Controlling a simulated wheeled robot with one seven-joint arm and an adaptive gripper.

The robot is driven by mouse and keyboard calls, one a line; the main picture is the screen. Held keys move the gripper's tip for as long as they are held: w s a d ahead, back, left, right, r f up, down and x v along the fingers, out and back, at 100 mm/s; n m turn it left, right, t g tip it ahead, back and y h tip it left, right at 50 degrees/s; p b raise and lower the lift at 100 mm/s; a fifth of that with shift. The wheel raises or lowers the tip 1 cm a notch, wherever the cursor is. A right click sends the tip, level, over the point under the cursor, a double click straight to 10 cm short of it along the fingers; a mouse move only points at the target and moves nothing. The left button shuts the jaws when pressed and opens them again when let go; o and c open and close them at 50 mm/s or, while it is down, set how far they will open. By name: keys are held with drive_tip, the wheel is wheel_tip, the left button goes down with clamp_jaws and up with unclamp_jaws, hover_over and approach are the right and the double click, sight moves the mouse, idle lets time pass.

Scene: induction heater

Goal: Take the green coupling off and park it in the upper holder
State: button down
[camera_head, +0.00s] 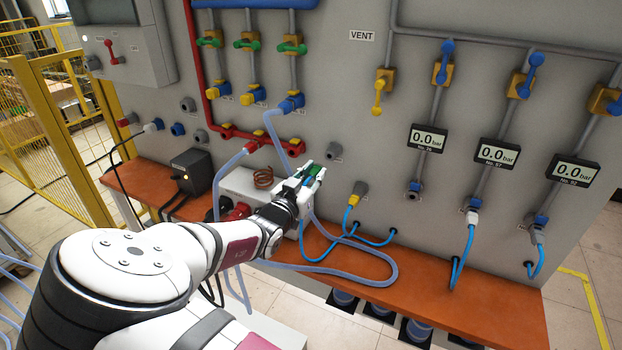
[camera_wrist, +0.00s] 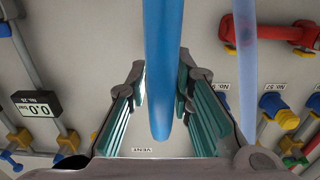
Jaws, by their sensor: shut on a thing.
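My gripper (camera_head: 312,177) is at the left-centre of the panel in the head view, above the orange shelf. Its fingers are closed around a part with green showing between them, which I take to be the green coupling (camera_head: 318,172). A blue hose hangs from it towards the shelf. In the wrist view, the blue hose (camera_wrist: 160,70) passes between my teal-padded fingers (camera_wrist: 160,105); the coupling body cannot be made out there. A grey empty holder (camera_head: 333,150) sits on the panel just above right of my gripper. A yellow coupling sits in a grey holder (camera_head: 360,188) lower right.
The orange shelf (camera_head: 440,275) runs below, with a looped pale hose (camera_head: 390,275) on it. A white box with a copper coil (camera_head: 263,178) stands behind my gripper. An empty fitting (camera_head: 413,192) is under the left gauge (camera_head: 427,138). Other blue hoses hang at right.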

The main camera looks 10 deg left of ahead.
drive_tip(key=shift+b+x, duration=1.05)
drive_tip(key=shift+x, duration=1.6)
drive_tip(key=shift+w+d, duration=0.25)
drive_tip(key=shift+w, duration=0.3)
idle(0.6)
drive_tip(key=c, duration=1.3)
unclamp_jaws()
drive_tip(key=shift+c, duration=0.2)
